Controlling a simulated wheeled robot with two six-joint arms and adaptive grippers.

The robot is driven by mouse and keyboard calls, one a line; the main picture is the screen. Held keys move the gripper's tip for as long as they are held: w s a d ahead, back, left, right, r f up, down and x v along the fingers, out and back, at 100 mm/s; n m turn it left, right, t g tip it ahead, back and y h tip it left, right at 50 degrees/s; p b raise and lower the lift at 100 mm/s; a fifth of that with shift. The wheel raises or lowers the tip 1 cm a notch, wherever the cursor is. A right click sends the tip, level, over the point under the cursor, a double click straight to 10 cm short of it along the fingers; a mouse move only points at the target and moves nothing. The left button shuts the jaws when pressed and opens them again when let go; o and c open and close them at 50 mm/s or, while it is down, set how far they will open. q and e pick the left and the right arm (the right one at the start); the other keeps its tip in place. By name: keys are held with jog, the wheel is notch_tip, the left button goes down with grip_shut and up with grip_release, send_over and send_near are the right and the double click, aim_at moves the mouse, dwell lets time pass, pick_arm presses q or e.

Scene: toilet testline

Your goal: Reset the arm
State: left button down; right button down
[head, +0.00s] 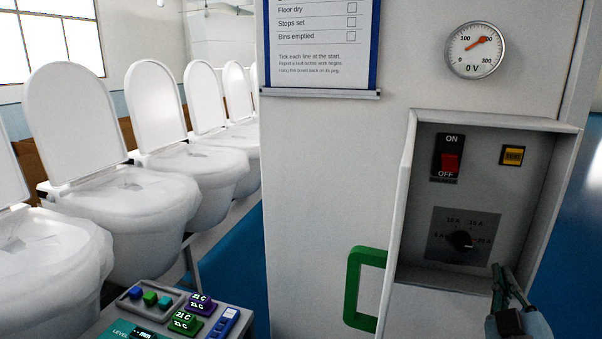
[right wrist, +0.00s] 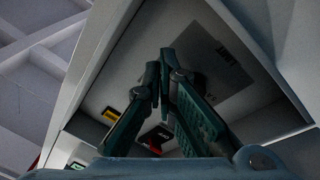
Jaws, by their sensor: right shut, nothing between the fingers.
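My right gripper (head: 501,281) is at the lower right corner of an open wall box (head: 494,125) in the head view. Its fingers are together with nothing between them, and they also show in the right wrist view (right wrist: 160,78), pointing into the box. The box holds a red ON/OFF switch (head: 449,162), a yellow-framed part (head: 512,155) and a black rotary knob (head: 461,240). In the right wrist view the red switch (right wrist: 155,138) is partly hidden behind the fingers. My left gripper is not in view.
A round gauge (head: 475,50) labelled 0 V is above. A checklist board (head: 320,42) hangs to the left. Several white toilets (head: 150,205) line the left, and a button panel (head: 170,310) is at the lower left.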

jog(key=s+a+f+m+g+y, duration=0.15)
jog(key=s+f+g, duration=0.35)
jog(key=f, duration=0.6)
jog(key=s+a+f+m+g+y, duration=0.15)
jog(key=s+a+f+g, duration=0.35)
jog(key=f, duration=0.7)
jog(key=s+a+f+g+y, duration=0.25)
jog(key=s+f, duration=0.25)
jog(key=s, duration=0.3)
jog(key=s+a+f+g+y, duration=0.2)
jog(key=s+a+f, duration=0.25)
jog(key=s, duration=0.45)
jog(key=s+d+f+g, duration=0.1)
jog(key=s+f, duration=0.1)
jog(key=f, duration=1)
jog(key=s+d+f+g, duration=0.1)
jog(key=f, duration=1.1)
jog(key=s+f, duration=0.8)
jog(key=s, duration=0.4)
jog(key=shift+s+d+f+g, duration=0.15)
jog(key=shift+d+f+g, duration=0.15)
jog(key=shift+d+g, duration=0.15)
jog(key=shift+s+h, duration=0.15)
jog(key=shift+h, duration=0.1)
